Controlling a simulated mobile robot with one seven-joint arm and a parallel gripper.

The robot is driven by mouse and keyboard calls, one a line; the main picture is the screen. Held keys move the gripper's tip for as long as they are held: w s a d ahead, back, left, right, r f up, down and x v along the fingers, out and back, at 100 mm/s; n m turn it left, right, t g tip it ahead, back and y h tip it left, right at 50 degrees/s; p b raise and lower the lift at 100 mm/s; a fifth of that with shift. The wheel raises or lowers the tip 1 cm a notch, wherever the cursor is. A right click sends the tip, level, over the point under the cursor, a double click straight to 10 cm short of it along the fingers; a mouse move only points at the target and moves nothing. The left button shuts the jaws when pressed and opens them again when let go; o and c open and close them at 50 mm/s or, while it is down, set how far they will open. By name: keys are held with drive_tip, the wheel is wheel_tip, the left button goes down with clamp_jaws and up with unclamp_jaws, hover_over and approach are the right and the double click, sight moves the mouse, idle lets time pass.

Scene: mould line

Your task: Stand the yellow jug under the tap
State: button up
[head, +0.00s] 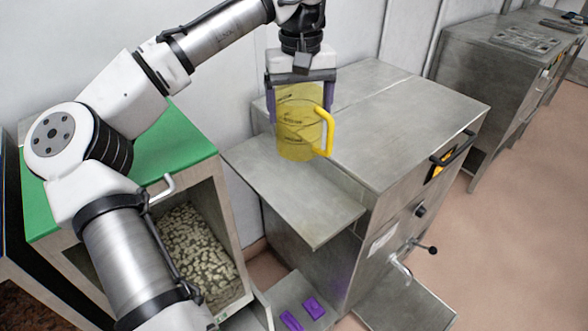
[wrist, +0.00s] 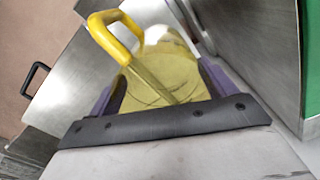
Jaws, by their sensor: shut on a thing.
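The yellow see-through jug (head: 298,135) is upright in my gripper (head: 301,88), its handle pointing right in the head view. My gripper is shut on the jug near its rim, a purple finger on each side. In the wrist view the jug (wrist: 165,75) fills the middle, its yellow handle at the upper left. The jug appears above the metal side shelf (head: 310,215); I cannot tell whether its base touches anything. A small tap (head: 401,270) with a lever sticks out of the front of the metal cabinet, low down, above a metal plate (head: 405,308).
The metal cabinet (head: 400,115) has a black handle (head: 455,148) on its front edge. A green-topped bin (head: 175,145) holding pale pellets stands at left. Purple pieces (head: 313,308) lie low beside the cabinet. Open floor (head: 520,220) lies to the right.

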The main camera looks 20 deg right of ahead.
wheel_tip(320, 180, down, 17)
drive_tip(key=p, duration=0.2)
drive_tip(key=shift+p, duration=0.35)
drive_tip(key=shift+f, duration=0.2)
drive_tip(key=o, duration=0.9)
drive_tip(key=shift+r, duration=0.2)
